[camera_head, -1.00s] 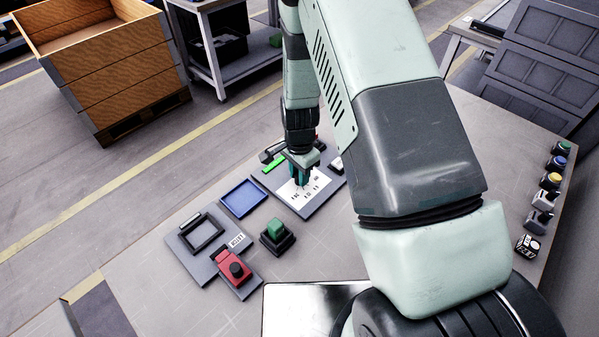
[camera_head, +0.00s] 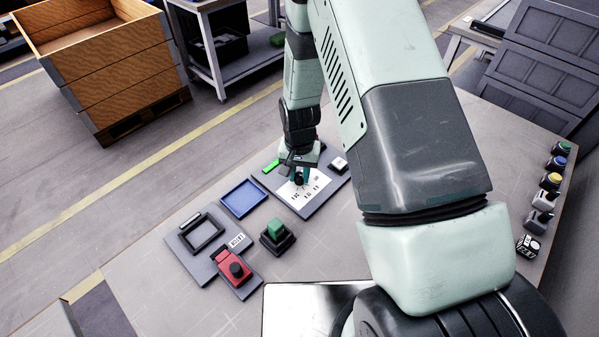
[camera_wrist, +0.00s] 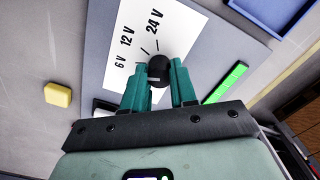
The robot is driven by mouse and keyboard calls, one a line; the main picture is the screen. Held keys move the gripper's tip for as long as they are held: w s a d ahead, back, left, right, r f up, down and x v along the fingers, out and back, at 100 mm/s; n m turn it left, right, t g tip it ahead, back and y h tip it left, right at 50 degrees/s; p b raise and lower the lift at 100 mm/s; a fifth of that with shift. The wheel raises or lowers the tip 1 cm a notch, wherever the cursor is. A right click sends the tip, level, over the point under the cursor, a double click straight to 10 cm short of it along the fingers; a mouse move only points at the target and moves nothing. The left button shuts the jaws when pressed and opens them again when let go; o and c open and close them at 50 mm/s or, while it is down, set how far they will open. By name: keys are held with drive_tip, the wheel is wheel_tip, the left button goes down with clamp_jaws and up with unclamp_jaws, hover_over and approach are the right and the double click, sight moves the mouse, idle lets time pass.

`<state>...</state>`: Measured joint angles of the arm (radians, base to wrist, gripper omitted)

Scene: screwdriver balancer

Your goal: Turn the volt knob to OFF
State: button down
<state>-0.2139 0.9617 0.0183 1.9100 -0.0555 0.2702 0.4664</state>
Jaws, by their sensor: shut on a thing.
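The volt knob (camera_wrist: 159,69) is a small round black knob on a white label plate (camera_wrist: 120,62) in the wrist view. In the head view my gripper (camera_head: 299,172) is down at the white plate (camera_head: 307,191) of the grey panel, and the knob shows small and dark there. Its exact pointer direction is unclear.
A green bar (camera_head: 271,166) and a white-topped button (camera_head: 338,164) flank the plate. Nearby are a blue tray (camera_head: 243,198), a green button block (camera_head: 275,231) and a red device (camera_head: 232,266). Several coloured buttons line the table's right edge.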

sight(299, 175)
drive_tip(key=n, duration=0.4)
drive_tip(key=shift+n, duration=2.2)
drive_tip(key=c, duration=0.9)
unclamp_jaws()
wheel_tip(299, 175, up, 11)
drive_tip(key=shift+f, duration=0.1)
